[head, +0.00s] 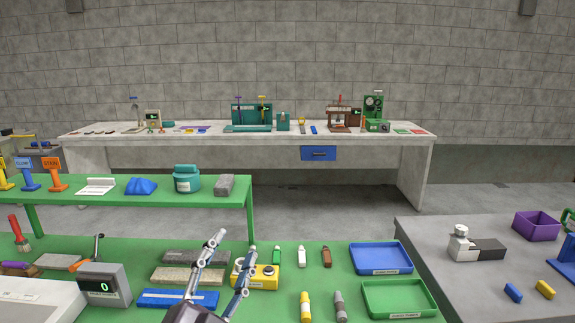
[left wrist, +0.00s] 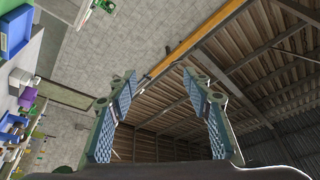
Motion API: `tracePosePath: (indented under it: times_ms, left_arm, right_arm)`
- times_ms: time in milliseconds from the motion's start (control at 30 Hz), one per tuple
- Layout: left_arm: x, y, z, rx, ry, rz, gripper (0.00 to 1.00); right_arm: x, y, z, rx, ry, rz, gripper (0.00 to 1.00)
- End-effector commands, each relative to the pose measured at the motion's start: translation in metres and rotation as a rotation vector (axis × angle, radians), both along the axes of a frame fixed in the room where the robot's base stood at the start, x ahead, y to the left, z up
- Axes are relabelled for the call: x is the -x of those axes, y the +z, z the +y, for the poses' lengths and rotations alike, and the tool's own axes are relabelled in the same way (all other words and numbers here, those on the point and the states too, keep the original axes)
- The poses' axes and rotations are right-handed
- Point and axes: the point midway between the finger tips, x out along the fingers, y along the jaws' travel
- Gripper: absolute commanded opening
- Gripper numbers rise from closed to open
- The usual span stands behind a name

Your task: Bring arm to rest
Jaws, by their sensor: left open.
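My left gripper (head: 229,259) is at the bottom middle of the head view, raised over the green table (head: 232,309). Its two fingers point upward in the picture and stand apart with nothing between them. The left wrist view shows the same open gripper (left wrist: 165,105) with textured pads, facing the roof and the block wall. The left arm itself is mostly below the frame. My right gripper is not in either view.
Near the left gripper are a yellow box (head: 263,278), a blue tray (head: 380,258), a green tray (head: 399,299), a digital scale (head: 104,285) and several bottles. A grey table (head: 430,244) stands at the right. A long white bench (head: 230,151) runs along the back wall.

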Motion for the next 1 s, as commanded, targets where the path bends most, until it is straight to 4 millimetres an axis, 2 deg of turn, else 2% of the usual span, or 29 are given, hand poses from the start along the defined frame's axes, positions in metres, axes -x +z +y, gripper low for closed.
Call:
tracePosePath:
  times_ms: [33,167,200,267,300,400,500,600,833,1000]
  left_arm:
    - [-0.001,-0.035,0.018,0.057,0.045,0.127,0.46]
    - [0.013,-0.126,0.057,0.183,0.158,0.445,0.46]
    - [0.023,-0.154,0.067,0.217,0.191,0.541,0.46]
    - [0.042,-0.194,0.078,0.264,0.238,0.683,0.46]
    - [0.058,-0.219,0.085,0.293,0.268,0.777,0.46]
    - [0.103,-0.274,0.097,0.353,0.338,0.993,0.46]
    - [0.148,-0.313,0.102,0.396,0.394,1.174,0.46]
    - [0.189,-0.340,0.104,0.427,0.436,1.322,0.46]
    - [0.280,-0.377,0.104,0.473,0.520,1.616,0.46]
    - [0.263,-0.441,0.102,0.461,0.523,1.622,0.46]
  right_arm:
    - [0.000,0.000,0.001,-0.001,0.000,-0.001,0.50]
    - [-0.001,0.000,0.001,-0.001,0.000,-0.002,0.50]
    - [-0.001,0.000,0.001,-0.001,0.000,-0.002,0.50]
    - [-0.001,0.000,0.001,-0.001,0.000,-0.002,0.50]
    - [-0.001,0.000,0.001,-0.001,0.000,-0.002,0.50]
    - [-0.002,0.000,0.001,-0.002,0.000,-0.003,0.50]
    - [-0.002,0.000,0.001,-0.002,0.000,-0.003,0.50]
    - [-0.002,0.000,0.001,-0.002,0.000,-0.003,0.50]
    - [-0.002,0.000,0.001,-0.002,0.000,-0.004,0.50]
    - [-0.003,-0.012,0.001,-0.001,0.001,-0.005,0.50]
